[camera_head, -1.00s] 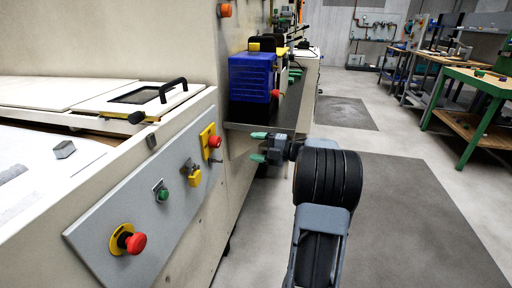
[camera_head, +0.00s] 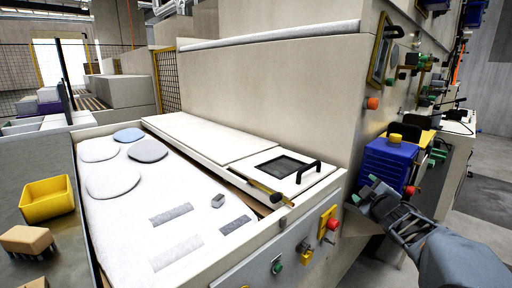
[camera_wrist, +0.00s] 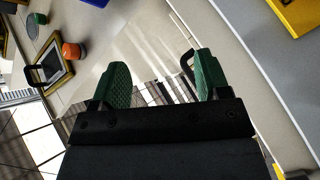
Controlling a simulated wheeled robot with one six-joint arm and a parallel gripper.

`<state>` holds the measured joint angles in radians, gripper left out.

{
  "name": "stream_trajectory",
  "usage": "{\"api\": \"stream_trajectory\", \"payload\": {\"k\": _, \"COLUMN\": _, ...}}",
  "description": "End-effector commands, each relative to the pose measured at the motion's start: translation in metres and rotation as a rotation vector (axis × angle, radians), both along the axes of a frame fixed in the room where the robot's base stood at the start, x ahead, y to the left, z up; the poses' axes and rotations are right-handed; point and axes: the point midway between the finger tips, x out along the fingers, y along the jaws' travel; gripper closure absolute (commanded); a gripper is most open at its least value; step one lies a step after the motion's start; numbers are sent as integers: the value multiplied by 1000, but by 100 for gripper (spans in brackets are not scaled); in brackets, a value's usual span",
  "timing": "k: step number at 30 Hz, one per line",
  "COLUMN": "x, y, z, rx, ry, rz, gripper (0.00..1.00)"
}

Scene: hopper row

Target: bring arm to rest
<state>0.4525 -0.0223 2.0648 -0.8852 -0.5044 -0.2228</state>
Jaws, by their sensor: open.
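My gripper (camera_head: 364,190) is at the lower right in the head view, in front of the pale machine's side and just left of a blue bin (camera_head: 388,165). Its two green fingertips are apart with nothing between them. In the wrist view the open gripper (camera_wrist: 163,82) shows both green pads, with pale machine panels beyond. My arm reaches in from the lower right corner and is partly cut off by the frame.
A grey control panel with a red button (camera_head: 333,224) lies left of my gripper. The machine's hopper top has a black-handled lid (camera_head: 290,172). Open floor shows at right.

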Motion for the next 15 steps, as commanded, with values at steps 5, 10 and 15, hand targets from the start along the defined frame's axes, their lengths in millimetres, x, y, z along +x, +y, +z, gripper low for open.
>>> {"api": "stream_trajectory", "payload": {"k": 5, "x": -55, "y": 41, "z": 50, "rx": 311, "ry": 239, "rz": -276, "gripper": 31}}
{"api": "stream_trajectory", "payload": {"k": 10, "x": -129, "y": 90, "z": 49, "rx": 575, "ry": 532, "rz": -458, "gripper": 31}}
{"api": "stream_trajectory", "payload": {"k": 15, "x": -194, "y": 135, "z": 45, "rx": 744, "ry": 798, "rz": -549, "gripper": 31}}
